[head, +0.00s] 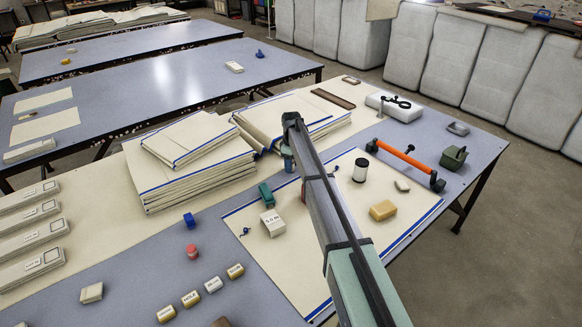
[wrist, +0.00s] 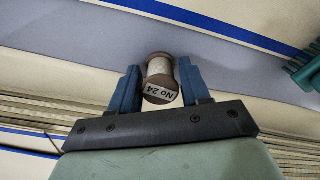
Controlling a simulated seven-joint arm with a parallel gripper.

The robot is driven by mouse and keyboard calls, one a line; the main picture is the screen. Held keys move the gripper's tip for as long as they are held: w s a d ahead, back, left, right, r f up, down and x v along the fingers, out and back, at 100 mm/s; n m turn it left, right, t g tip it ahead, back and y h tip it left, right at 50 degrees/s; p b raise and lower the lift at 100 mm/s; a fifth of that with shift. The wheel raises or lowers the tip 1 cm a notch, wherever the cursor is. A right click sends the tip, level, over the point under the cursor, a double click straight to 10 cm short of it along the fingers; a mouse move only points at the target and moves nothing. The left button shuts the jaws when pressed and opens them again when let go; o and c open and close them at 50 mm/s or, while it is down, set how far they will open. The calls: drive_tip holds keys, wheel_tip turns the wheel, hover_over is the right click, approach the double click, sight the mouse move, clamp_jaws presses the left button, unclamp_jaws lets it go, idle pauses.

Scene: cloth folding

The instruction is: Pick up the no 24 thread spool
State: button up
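The thread spool (wrist: 160,75) is white with brown ends and has a "No 24" label, which appears upside down in the wrist view. It sits between the two blue fingers of my gripper (wrist: 161,78). The fingers lie close against both sides of it, and my gripper looks shut on it. In the head view, my gripper (head: 288,160) is beside the cloth stacks, and the spool is hidden behind my arm. I cannot tell whether the spool touches the table.
Cloth stacks (head: 190,165) stand left of my gripper, with another stack (head: 325,115) behind. A teal object (head: 266,194), a box (head: 272,222), a black-and-white spool (head: 360,170), a yellow block (head: 383,210) and an orange-handled tool (head: 403,159) lie nearby.

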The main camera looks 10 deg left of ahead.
drive_tip(key=c, duration=0.7)
drive_tip(key=shift+o, duration=0.2)
